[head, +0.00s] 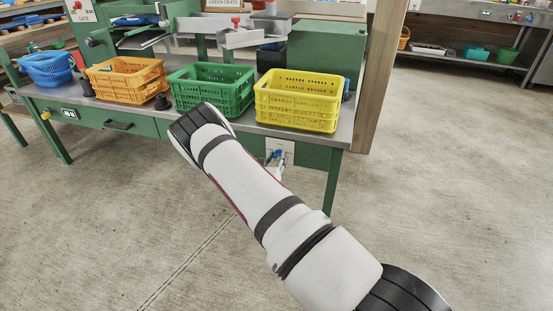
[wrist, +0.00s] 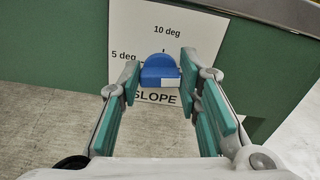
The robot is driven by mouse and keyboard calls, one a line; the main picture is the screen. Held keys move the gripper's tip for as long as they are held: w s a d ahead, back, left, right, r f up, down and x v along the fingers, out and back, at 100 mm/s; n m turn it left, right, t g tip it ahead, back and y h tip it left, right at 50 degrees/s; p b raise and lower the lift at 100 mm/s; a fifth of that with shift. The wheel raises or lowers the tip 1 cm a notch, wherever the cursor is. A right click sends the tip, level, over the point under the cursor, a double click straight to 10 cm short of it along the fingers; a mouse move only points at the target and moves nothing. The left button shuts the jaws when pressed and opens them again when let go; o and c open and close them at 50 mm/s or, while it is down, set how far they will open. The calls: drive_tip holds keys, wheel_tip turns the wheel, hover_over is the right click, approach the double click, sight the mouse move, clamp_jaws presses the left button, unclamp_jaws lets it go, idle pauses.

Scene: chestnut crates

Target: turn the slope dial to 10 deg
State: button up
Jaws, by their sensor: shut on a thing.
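The blue slope dial (wrist: 160,68) sits on a white plate (wrist: 125,30) marked "5 deg" at left, "10 deg" at top and "SLOPE" below. A short dark mark shows just above the dial, under "10 deg". A pale patch is on the dial's lower right. I cannot tell for sure which label the dial points to. My gripper (wrist: 160,74) has its teal-padded fingers on either side of the dial and is shut on it. In the head view, the plate (head: 289,147) is on the green bench front, and my arm partly hides the gripper there.
The bench holds a blue crate (head: 47,62), an orange crate (head: 125,93), a green crate (head: 211,104) and a yellow crate (head: 297,115) near its front edge. A drawer handle (head: 118,125) is at the left. The floor in front is clear.

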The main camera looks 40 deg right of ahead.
drive_tip(key=n+p, duration=0.3)
drive_tip(key=n, duration=0.1)
drive_tip(key=shift+w+a+n, duration=0.1)
drive_tip(key=shift+a+n, duration=0.05)
drive_tip(key=shift+n, duration=0.25)
drive_tip(key=n+p, duration=0.1)
drive_tip(key=n, duration=0.2)
drive_tip(key=shift+n+p, duration=0.3)
drive_tip(key=n, duration=0.3)
drive_tip(key=shift+w+f+p, duration=0.1)
drive_tip(key=shift+f+p, duration=0.05)
drive_tip(key=shift+p, duration=0.25)
drive_tip(key=shift+f+n, duration=0.1)
drive_tip(key=shift+n, duration=2)
drive_tip(key=o, duration=1.1)
drive_tip(key=shift+o, duration=0.2)
